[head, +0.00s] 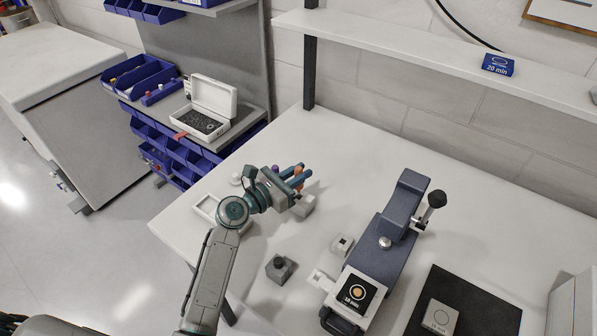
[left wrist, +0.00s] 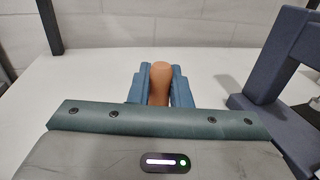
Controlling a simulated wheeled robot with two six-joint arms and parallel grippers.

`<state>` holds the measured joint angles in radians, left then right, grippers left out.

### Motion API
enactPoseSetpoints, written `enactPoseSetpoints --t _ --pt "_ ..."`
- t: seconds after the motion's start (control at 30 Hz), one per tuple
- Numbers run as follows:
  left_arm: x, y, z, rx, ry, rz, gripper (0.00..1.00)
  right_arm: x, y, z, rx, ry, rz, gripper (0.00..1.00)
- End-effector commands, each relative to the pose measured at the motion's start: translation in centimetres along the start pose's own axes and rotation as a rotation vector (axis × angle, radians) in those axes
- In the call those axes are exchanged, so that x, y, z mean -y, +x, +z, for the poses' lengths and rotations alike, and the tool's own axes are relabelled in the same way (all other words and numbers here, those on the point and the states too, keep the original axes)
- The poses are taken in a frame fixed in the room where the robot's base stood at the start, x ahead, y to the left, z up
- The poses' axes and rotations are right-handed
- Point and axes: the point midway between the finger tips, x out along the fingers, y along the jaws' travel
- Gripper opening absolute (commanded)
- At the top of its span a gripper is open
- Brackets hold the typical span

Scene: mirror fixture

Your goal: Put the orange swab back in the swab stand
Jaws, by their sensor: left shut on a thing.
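The orange swab (head: 300,167) is in the fingers of my left gripper (head: 297,176), over the left part of the white table. In the left wrist view its thick orange end (left wrist: 160,84) sits between the two blue-grey fingers, which are shut on it. A pale grey block (head: 304,206) stands just below the gripper in the head view and may be the swab stand; the gripper partly hides it. I cannot tell whether the swab touches it. A small purple tip (head: 275,168) shows beside the fingers. My right gripper is not in view.
A dark blue press-like fixture (head: 385,243) with a lever stands right of the gripper. A black mat (head: 488,308) lies at the right. The table behind is clear.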

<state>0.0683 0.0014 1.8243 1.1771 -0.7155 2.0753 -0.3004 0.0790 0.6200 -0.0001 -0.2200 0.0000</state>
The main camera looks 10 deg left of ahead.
Motion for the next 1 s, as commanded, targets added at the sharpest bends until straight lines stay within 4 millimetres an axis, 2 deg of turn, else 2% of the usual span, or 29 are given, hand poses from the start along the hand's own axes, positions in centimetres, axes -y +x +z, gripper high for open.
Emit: enactPoseSetpoints --t 1.0 --pt "-0.02 -0.01 -0.05 -0.001 0.0 0.0 0.0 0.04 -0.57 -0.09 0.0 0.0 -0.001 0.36"
